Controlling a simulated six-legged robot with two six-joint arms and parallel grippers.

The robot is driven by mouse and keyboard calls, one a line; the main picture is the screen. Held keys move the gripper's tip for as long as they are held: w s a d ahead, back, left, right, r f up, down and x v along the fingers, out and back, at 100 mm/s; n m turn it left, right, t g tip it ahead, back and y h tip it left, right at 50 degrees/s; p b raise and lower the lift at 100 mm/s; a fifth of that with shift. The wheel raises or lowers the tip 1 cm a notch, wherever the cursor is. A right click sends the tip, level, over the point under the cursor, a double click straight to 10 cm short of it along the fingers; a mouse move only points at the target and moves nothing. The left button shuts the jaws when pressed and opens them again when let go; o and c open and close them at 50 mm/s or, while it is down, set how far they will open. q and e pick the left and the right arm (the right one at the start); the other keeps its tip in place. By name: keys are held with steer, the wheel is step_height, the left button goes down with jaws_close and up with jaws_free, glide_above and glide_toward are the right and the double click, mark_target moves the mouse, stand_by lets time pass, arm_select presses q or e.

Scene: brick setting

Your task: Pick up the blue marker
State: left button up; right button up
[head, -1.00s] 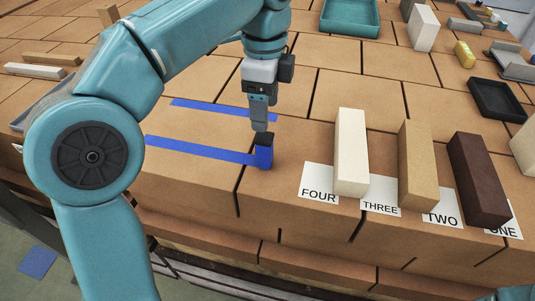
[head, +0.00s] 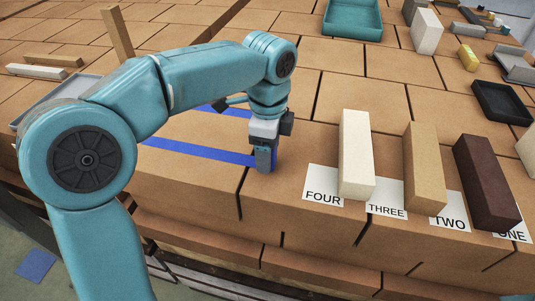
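My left gripper (head: 264,160) points straight down at the near end of the blue tape, low over the brick surface. The blue marker (head: 274,159) stands upright there; only a thin blue edge shows, and the gripper hides the rest. The fingers are at the marker's height, but their gap is hidden, so I cannot tell whether they are closed on it. My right gripper is not in view.
White (head: 356,155), tan (head: 424,168) and dark brown (head: 486,182) blocks stand close to the right, by the number cards. Blue tape (head: 190,152) runs left. A teal tray (head: 352,18) and black tray (head: 502,102) lie farther back.

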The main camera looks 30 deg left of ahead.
arm_select(q)
steer(key=c, duration=1.1)
steer(key=shift+o, duration=0.2)
steer(key=shift+r, duration=0.1)
step_height(320, 180, up, 20)
steer(key=p, duration=0.5)
steer(key=shift+o, duration=1.3)
steer(key=shift+c, duration=0.2)
steer(key=shift+f, duration=0.25)
